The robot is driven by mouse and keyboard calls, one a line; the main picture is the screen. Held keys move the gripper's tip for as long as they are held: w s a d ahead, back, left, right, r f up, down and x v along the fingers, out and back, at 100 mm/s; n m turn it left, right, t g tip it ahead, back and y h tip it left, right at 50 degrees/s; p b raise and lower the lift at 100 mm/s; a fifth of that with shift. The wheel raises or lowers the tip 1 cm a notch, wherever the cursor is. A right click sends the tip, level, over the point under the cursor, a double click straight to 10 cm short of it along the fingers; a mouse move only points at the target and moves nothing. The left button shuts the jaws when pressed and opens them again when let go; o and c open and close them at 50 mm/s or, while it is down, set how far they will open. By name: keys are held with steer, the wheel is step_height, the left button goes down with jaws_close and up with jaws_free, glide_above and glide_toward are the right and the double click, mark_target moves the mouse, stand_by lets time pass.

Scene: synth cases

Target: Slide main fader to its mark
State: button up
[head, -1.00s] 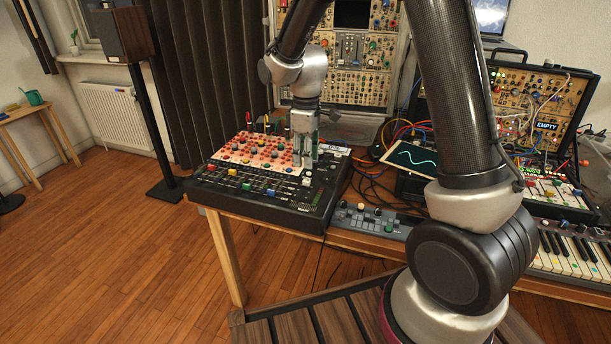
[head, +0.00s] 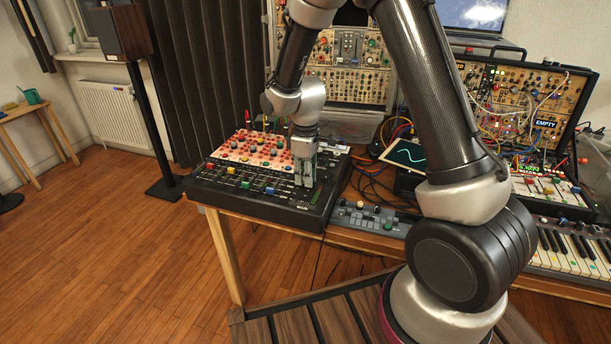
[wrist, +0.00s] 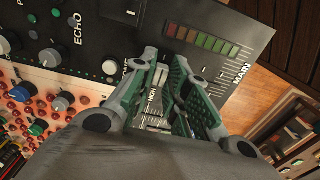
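The mixer console (head: 322,207) is black and stands at the table's left end. In the wrist view its panel (wrist: 125,35) shows a printed MAIN label (wrist: 240,73) beside a tick scale (wrist: 222,80). In the head view my gripper (head: 303,184) points down at the mixer's right front part and hides the cap. I cannot clearly make out the fader's mark.
A level meter (wrist: 200,40) is on the panel. A small controller (head: 372,218), a tablet (head: 405,153) and a keyboard (head: 570,255) stand to the right.

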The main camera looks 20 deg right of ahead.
mark_target(296, 201)
jaws_close()
steer(key=s+a, duration=0.1)
steer(key=s, duration=0.1)
steer(key=s+a, duration=0.3)
steer(key=s, duration=0.1)
steer(key=shift+s+a, duration=0.2)
steer(key=shift+a, duration=0.1)
steer(key=o, duration=0.6)
jaws_free()
step_height(296, 201, up, 12)
